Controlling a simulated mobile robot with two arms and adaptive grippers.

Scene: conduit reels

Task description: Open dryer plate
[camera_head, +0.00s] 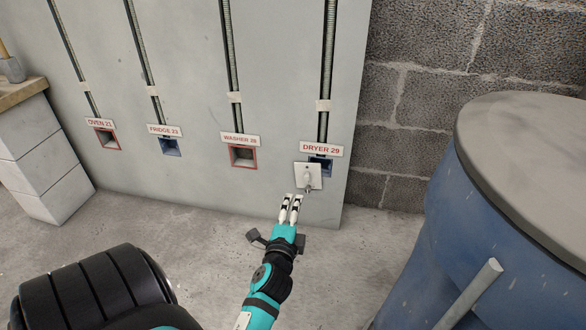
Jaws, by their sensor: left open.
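The dryer plate (302,172) is a small light square with a knob or switch on its face. It is on the grey wall panel under the red-lettered "DRYER 29" label (322,149). It sits down and left of the blue dryer box (327,166) and covers part of it; the box's upper and right parts show. My left gripper (291,197) is open, with its two white fingers pointing up just below the plate's lower left. Nothing shows between the fingers. I cannot tell whether a fingertip touches the plate. My right gripper is not in view.
Boxes labelled washer (243,156), fridge (170,147) and oven (107,139) line the panel to the left, with conduits above. A large blue drum (450,225) stands at right. A block-built bench (38,150) is at far left. Bare floor (200,235) lies before the panel.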

